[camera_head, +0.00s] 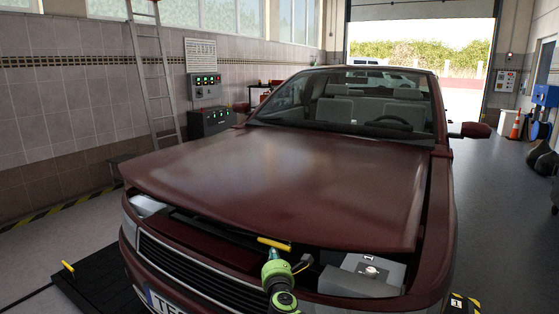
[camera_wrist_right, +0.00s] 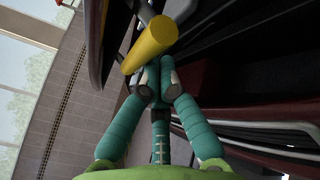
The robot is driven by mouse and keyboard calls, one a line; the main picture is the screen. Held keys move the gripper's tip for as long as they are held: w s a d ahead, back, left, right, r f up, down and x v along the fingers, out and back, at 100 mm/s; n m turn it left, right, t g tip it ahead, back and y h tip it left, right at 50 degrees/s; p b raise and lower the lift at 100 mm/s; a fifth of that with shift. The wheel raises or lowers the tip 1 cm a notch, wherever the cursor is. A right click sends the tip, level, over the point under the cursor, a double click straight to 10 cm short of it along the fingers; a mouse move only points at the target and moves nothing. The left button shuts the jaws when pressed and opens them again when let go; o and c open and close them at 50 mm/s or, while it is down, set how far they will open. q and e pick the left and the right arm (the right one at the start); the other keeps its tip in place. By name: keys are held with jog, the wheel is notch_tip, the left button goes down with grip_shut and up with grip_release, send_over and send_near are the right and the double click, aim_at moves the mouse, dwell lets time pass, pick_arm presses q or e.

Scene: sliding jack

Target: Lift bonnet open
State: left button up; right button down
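The dark red bonnet (camera_head: 290,185) of the car is raised a little, with a gap along its front edge; the engine bay shows below. A yellow handle (camera_head: 274,243) sticks out under the front edge near the middle. My right gripper (camera_head: 272,257) is just below this handle. In the right wrist view the yellow handle (camera_wrist_right: 150,46) lies across the tips of my right gripper (camera_wrist_right: 158,80). Its teal fingers are drawn together, and the handle does not appear to be between them. Contact is unclear. My left gripper is not in view.
A dark ramp (camera_head: 100,280) with a small yellow handle (camera_head: 68,266) is at the left. A ladder (camera_head: 155,75) leans on the wall.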

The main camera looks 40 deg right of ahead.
jog(key=shift+w+d+r+p, duration=0.1)
jog(key=shift+d+r+p, duration=0.05)
jog(key=shift+r+p, duration=1.25)
jog(key=shift+w+d+r+p, duration=0.15)
jog(key=shift+r+p, duration=0.8)
jog(key=shift+r, duration=0.9)
jog(key=shift+s+d+r+p, duration=0.1)
jog(key=shift+d+r+p, duration=0.05)
jog(key=shift+r+p, duration=1.25)
jog(key=shift+r, duration=0.25)
jog(key=r+p, duration=0.6)
jog(key=r, duration=0.1)
jog(key=shift+w+d+p, duration=0.1)
jog(key=shift+d+p, duration=0.1)
jog(key=shift+p, duration=0.2)
notch_tip(320, 180, up, 6)
jog(key=p, duration=0.6)
send_over(275, 233)
jog(key=d, duration=0.1)
jog(key=shift+w+r, duration=0.15)
notch_tip(275, 233, up, 13)
jog(key=d+p, duration=0.2)
jog(key=p, duration=0.6)
jog(key=shift+w+d, duration=0.35)
jog(key=shift+w, duration=0.1)
